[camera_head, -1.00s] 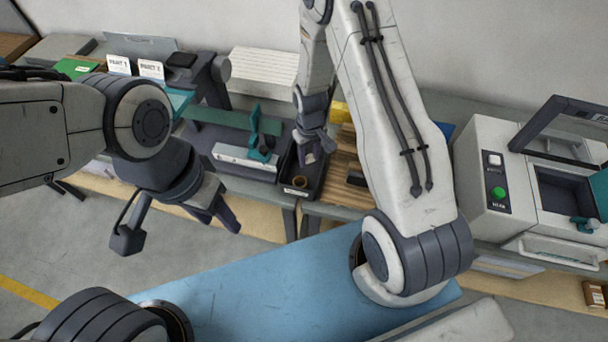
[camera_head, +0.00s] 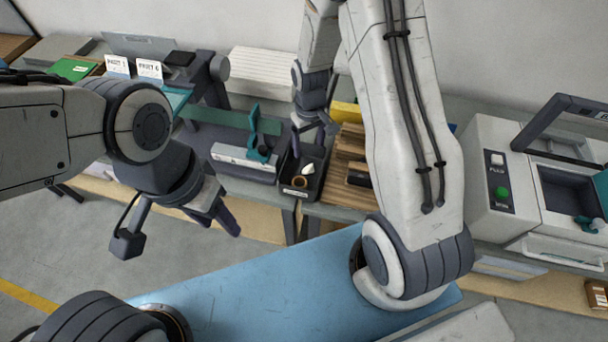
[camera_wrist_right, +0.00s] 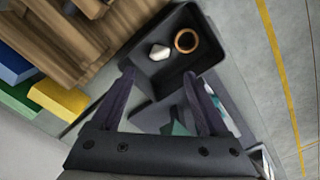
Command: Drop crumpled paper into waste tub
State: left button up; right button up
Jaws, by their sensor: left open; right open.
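The waste tub (camera_head: 291,192) is a small black open box at the table's front edge, left of the wooden slats. A crumpled white paper (camera_head: 308,169) lies inside it, beside a tan ring (camera_head: 299,181). In the right wrist view the paper (camera_wrist_right: 159,52) and the ring (camera_wrist_right: 186,40) rest apart on the tub's floor (camera_wrist_right: 160,75). My right gripper (camera_head: 312,146) is open and empty, above the tub's rear part; its fingers also show in the right wrist view (camera_wrist_right: 158,88). My left gripper (camera_head: 180,240) is open and empty, over the floor in front of the table.
A grey press with a teal handle (camera_head: 256,140) stands left of the tub. Wooden slats (camera_head: 345,165) and a yellow block (camera_head: 346,112) lie to the right. A white machine with a green button (camera_head: 502,193) stands further right. White stacked sheets (camera_head: 263,75) are behind.

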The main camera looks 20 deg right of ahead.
jog(key=shift+r+b, duration=0.35)
jog(key=shift+r, duration=2.05)
jog(key=s+a+r+n+b, duration=0.3)
jog(key=s+a+r, duration=0.4)
jog(key=s+a, duration=0.45)
jog(key=s+a+r+n+y+b, duration=0.1)
jog(key=s+a+r+n, duration=0.1)
jog(key=s, duration=1)
jog(key=shift+a+r, duration=0.2)
jog(key=shift+a, duration=0.1)
